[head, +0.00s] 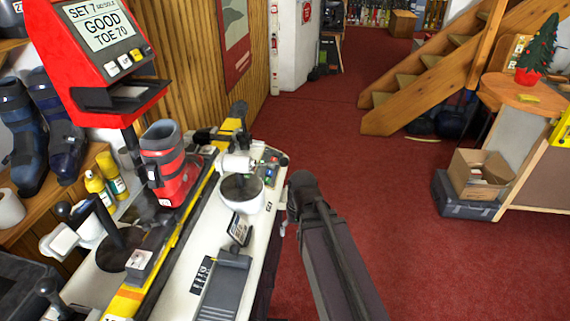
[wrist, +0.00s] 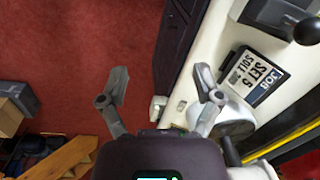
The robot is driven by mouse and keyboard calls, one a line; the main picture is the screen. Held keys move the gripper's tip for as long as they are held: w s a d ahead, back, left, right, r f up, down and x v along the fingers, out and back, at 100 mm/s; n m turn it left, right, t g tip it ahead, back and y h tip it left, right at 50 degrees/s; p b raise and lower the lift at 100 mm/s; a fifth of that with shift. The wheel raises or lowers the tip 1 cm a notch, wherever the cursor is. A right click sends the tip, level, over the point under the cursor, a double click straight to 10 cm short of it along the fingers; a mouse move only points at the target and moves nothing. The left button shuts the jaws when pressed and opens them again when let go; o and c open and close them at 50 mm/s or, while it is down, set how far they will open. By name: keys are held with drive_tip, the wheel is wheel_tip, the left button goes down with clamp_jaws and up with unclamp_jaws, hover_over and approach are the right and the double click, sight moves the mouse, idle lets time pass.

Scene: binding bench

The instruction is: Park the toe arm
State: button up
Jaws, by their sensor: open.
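A white arm unit (head: 238,164) on a round white post stands on the bench beside the yellow ski (head: 172,240); it looks like the toe arm, but I cannot be sure. Its rounded white body shows in the wrist view (wrist: 236,112), right of my gripper. A red boot (head: 170,165) stands on the ski near it. A second white unit with a black lever (head: 103,222) stands nearer, at the left. My gripper (wrist: 160,82) is open and empty, over the bench's edge and the red floor. In the head view my arm hides its fingers.
A red tester (head: 100,45) reads "SET 7", "GOOD", "TOE 70". A job card (wrist: 252,75) reading "SET 5" lies on the white bench (head: 188,285). Small coloured buttons (head: 270,165) sit at its far end. The red carpet (head: 400,230) right of the bench is clear.

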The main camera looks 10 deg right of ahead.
drive_tip(key=w+f+m+y+b, duration=0.1)
drive_tip(key=w+m+y+b, duration=0.2)
drive_tip(key=w+m+y, duration=0.25)
drive_tip(key=m+t+y+b, duration=0.4)
drive_tip(key=m+y+b, duration=0.3)
drive_tip(key=m+y, duration=0.4)
approach(284, 160)
drive_tip(key=d+f, duration=0.2)
drive_tip(key=d, duration=0.2)
drive_tip(key=shift+w, duration=0.3)
drive_tip(key=shift+a, duration=0.15)
drive_tip(key=x, duration=1.3)
drive_tip(key=shift+a+r, duration=0.1)
drive_tip(key=shift+a, duration=0.25)
drive_tip(key=shift+c, duration=0.2)
clamp_jaws()
